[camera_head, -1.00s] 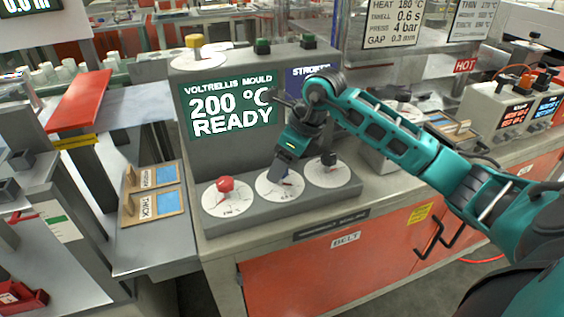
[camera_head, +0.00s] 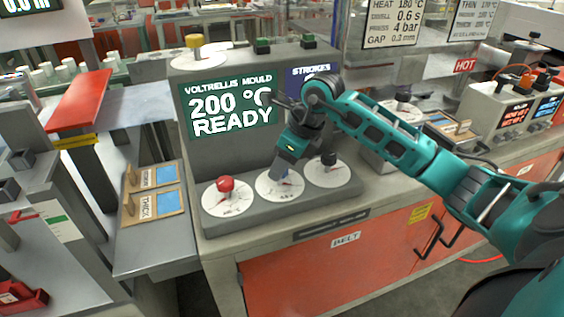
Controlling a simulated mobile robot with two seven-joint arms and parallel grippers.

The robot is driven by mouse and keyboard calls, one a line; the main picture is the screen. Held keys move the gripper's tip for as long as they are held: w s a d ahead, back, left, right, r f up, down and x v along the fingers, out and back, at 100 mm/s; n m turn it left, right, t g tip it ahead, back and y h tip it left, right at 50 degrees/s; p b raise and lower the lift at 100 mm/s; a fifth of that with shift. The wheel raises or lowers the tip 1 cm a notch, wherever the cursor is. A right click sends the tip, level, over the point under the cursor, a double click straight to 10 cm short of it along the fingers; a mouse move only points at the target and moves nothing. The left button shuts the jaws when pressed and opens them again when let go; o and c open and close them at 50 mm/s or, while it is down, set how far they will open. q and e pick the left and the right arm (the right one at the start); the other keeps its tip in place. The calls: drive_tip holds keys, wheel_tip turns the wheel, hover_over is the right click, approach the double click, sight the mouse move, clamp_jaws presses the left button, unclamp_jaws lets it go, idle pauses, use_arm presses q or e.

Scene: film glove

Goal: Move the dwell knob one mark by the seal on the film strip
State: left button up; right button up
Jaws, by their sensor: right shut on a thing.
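The moulding console (camera_head: 330,205) carries a row of three white dials. The left dial has a red knob (camera_head: 225,184), and the right dial has a black knob (camera_head: 328,158). My right gripper (camera_head: 279,173) points down at the middle dial (camera_head: 268,193) and is shut on that dial's knob, which it mostly hides. I cannot read the dial marks or labels. Two tan sample boards with blue patches, one marked THICK (camera_head: 140,208), lie on the grey side table at left; I cannot tell whether their patches are film strips or show a seal. My left gripper is not in view.
The console screen (camera_head: 230,110) reads 200 °C READY. A settings sign (camera_head: 393,22) hangs behind it, listing dwell 0.6 s. A red cabinet (camera_head: 320,265) is below.

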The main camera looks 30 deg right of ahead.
drive_tip(key=shift+n+b, duration=0.3)
drive_tip(key=shift+n, duration=0.1)
drive_tip(key=shift+w+d+n+g+y+b, duration=0.15)
drive_tip(key=shift+n+g+y+b, duration=0.25)
drive_tip(key=shift+n, duration=0.6)
drive_tip(key=n+b, duration=0.1)
drive_tip(key=n, duration=0.1)
drive_tip(key=shift+n+g+y, duration=0.3)
drive_tip(key=shift+y, duration=0.1)
drive_tip(key=n+g+b, duration=0.1)
drive_tip(key=n, duration=0.2)
drive_tip(key=n+g+b, duration=0.1)
drive_tip(key=n, duration=0.2)
drive_tip(key=shift+w+y, duration=0.15)
drive_tip(key=shift+y, duration=0.15)
drive_tip(key=shift+n, duration=0.3)
drive_tip(key=o, duration=1.1)
drive_tip(key=shift+g, duration=0.3)
drive_tip(key=shift+c, duration=0.2)
drive_tip(key=shift+r, duration=0.1)
